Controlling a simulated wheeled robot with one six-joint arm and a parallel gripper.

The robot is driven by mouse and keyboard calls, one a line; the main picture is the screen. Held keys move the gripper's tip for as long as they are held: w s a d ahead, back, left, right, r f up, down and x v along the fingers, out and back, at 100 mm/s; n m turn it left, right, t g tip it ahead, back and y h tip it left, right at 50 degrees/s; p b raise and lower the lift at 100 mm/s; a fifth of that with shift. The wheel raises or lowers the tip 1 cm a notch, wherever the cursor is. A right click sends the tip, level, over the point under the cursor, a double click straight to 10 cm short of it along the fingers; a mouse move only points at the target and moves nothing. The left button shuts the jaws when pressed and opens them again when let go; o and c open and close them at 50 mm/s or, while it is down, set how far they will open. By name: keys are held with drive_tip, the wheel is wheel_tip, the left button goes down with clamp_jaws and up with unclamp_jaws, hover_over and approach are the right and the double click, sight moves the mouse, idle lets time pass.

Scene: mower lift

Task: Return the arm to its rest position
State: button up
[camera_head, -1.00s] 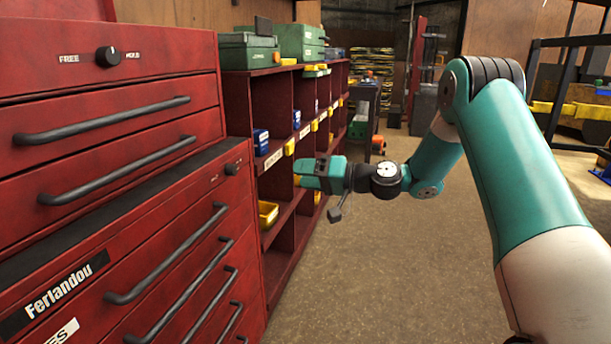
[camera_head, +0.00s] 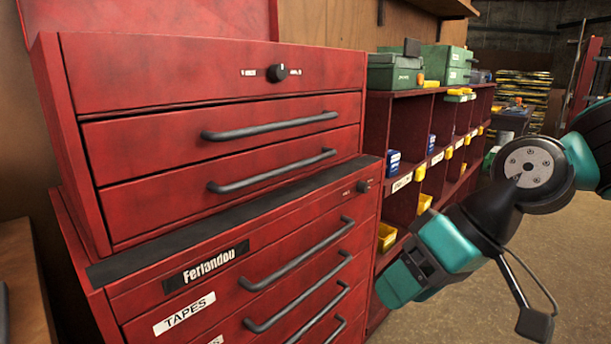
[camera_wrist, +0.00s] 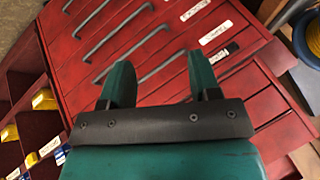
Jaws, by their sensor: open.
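My gripper (camera_head: 392,290) is low at the centre right of the head view, in front of the red shelf unit and beside the drawer cabinet. Its teal body points down and to the left. In the wrist view my gripper (camera_wrist: 160,84) has its two teal fingers apart, with nothing between them. Behind the fingers are the red drawer fronts and dark handles of the tool cabinet (camera_wrist: 165,25). In the head view my arm comes in from the right edge, bent at a dark round joint.
The red tool cabinet (camera_head: 215,85) fills the left and middle, its drawers shut. The red shelf unit (camera_head: 405,205) beside it holds blue and yellow bins (camera_head: 387,237), with green boxes (camera_head: 396,72) on top. Open floor (camera_head: 450,310) lies at the lower right.

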drive_tip(key=s+d+g+h, duration=0.1)
drive_tip(key=s+d+h, duration=0.15)
drive_tip(key=s, duration=0.75)
wheel_tip(320, 180, up, 18)
drive_tip(key=p, duration=1.8)
drive_tip(key=shift+n+p, duration=0.3)
drive_tip(key=shift+p, duration=0.1)
drive_tip(key=shift+h, duration=0.25)
